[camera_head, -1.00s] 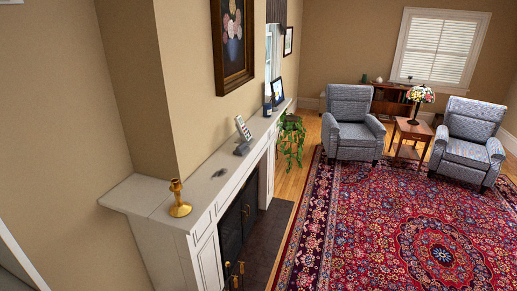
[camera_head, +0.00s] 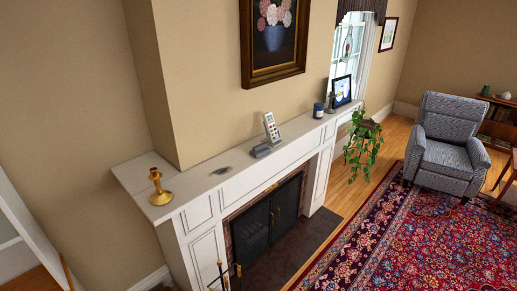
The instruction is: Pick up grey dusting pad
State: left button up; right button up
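A white mantel shelf (camera_head: 204,179) runs along the wall above a fireplace. A small flat dark-grey thing (camera_head: 221,171) lies on it, right of a brass candlestick (camera_head: 160,190). A grey block-like thing (camera_head: 261,151) lies farther along, beside an upright white device with coloured marks (camera_head: 271,129). I cannot tell for sure which of these two grey things is the dusting pad. Neither of my grippers shows in the view.
A dark jar (camera_head: 318,110) and a framed picture (camera_head: 341,91) stand at the mantel's far end. Fireplace tools (camera_head: 225,275) stand before the hearth (camera_head: 290,240). A trailing plant (camera_head: 362,140) and a grey armchair (camera_head: 447,145) are beyond. The red rug (camera_head: 400,240) is clear in front.

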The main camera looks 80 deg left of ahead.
aim_at(260, 150)
jog(key=u, duration=0.75)
jog(key=i, duration=0.85)
jog(key=u, duration=1.05)
